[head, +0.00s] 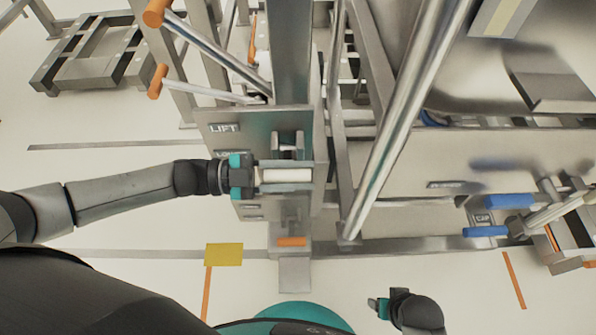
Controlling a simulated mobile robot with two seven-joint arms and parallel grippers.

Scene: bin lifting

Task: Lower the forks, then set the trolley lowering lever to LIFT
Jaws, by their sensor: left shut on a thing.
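The trolley's steel control plate (225,117) stands in the middle, with a LIFT label (224,128) and a partly hidden label below it. The lowering lever's pale cylindrical handle (288,175) lies across the plate's slot, below the height of the LIFT label. My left gripper (256,176) reaches in from the left and is shut on the left end of this handle. My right gripper (380,307) is low in the picture, away from the trolley and touching nothing visible; its jaw opening is unclear. I cannot make out the forks clearly.
Steel bars with orange ends (157,80) project above the plate. A slanting steel tube (405,115) stands right of the column. A large steel bin (545,75) and blue-handled fittings (510,201) are at right. A pallet-like frame (95,52) is upper left.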

